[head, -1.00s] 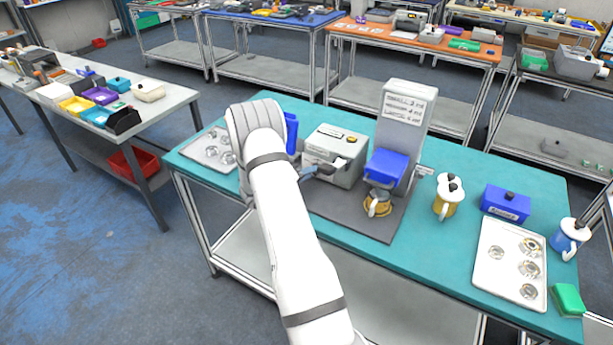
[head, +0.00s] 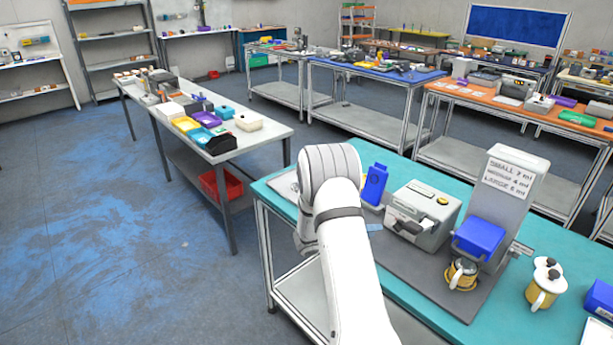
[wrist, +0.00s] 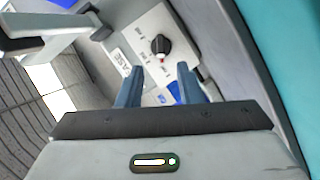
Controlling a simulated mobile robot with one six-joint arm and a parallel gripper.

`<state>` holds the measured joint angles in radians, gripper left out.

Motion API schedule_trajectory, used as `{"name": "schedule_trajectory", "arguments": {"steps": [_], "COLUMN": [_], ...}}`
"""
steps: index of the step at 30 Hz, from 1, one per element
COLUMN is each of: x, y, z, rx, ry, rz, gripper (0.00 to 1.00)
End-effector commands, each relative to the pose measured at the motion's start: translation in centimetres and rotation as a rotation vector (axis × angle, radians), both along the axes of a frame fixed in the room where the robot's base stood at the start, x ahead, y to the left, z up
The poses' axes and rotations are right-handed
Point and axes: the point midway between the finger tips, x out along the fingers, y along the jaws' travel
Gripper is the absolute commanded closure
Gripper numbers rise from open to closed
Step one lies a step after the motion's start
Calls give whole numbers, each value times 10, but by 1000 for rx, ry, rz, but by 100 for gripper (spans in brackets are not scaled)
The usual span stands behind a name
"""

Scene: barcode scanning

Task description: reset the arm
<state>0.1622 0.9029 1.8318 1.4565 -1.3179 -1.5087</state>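My arm (head: 345,240) reaches over the teal table, and its bulky white joint hides most of my gripper in the head view. In the wrist view my gripper (wrist: 160,88) shows two blue-grey fingers spread apart with no object gripped between them. Beyond the fingertips is a light panel with a black knob (wrist: 160,47) bearing a red mark; the fingers look apart from the knob. A small blue patch shows behind the fingers.
On the teal table (head: 440,325) stand a blue upright item (head: 375,185), a grey machine (head: 422,213), a tall dispenser (head: 512,195) with a sign, a yellow-banded pot (head: 460,275) and a yellow mug (head: 544,288). A side table (head: 262,136) with bins stands left, across open floor.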

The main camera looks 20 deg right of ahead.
Motion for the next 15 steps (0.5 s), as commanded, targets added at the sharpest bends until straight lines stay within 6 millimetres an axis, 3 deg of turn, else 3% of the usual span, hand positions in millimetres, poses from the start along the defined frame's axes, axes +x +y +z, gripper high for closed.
{"name": "schedule_trajectory", "arguments": {"steps": [5,8,11,15], "x": [7,24,48,73], "y": [3,12,32,76], "z": [6,23,49,92], "rx": [18,76,181,368], "ry": [-32,-119,-243,-394], "rz": [30,112,246,449], "gripper": [67,67,67,67]}}
